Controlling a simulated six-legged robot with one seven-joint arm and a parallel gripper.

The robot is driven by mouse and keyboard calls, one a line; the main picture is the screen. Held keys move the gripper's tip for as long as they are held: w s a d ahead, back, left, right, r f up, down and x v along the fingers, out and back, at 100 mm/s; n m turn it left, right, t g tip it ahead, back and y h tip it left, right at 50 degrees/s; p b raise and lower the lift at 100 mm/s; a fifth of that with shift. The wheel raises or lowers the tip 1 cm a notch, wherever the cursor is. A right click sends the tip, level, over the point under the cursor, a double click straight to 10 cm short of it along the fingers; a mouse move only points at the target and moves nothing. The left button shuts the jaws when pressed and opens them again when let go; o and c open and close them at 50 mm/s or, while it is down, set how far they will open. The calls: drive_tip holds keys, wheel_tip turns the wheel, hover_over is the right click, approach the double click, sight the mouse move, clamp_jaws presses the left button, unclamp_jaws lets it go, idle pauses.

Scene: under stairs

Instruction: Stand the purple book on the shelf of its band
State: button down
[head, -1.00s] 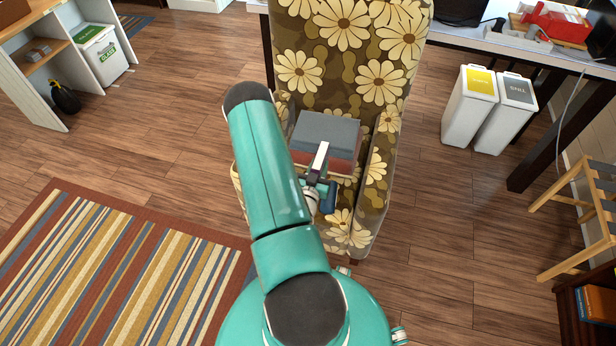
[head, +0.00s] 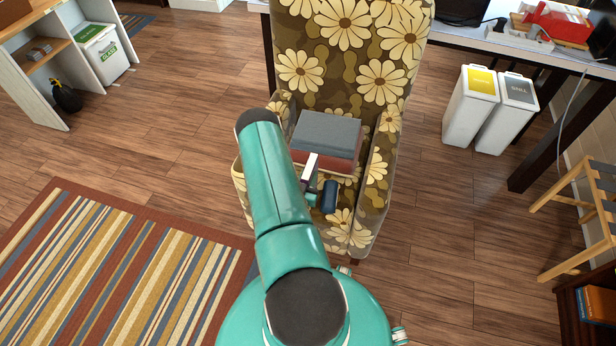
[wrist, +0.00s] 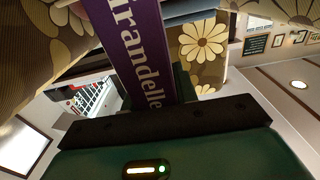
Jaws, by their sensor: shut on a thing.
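The purple book (wrist: 140,45) fills the upper middle of the wrist view, its spine lettering "irandelle" running down toward my gripper (wrist: 165,112). My gripper is shut on this book. In the head view my gripper (head: 310,172) is over the armchair seat, just in front of a stack of books, partly hidden by my arm.
Two bins (head: 470,110), a desk (head: 480,42) and a wooden frame (head: 570,195) are at right.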

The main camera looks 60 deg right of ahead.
drive_tip(key=c, duration=1.1)
unclamp_jaws()
drive_tip(key=shift+r, duration=0.1)
drive_tip(key=a, duration=0.4)
drive_tip(key=s+a, duration=0.1)
drive_tip(key=a, duration=0.3)
drive_tip(key=s+a, duration=0.1)
drive_tip(key=a, duration=0.3)
drive_tip(key=shift+w+d, duration=0.1)
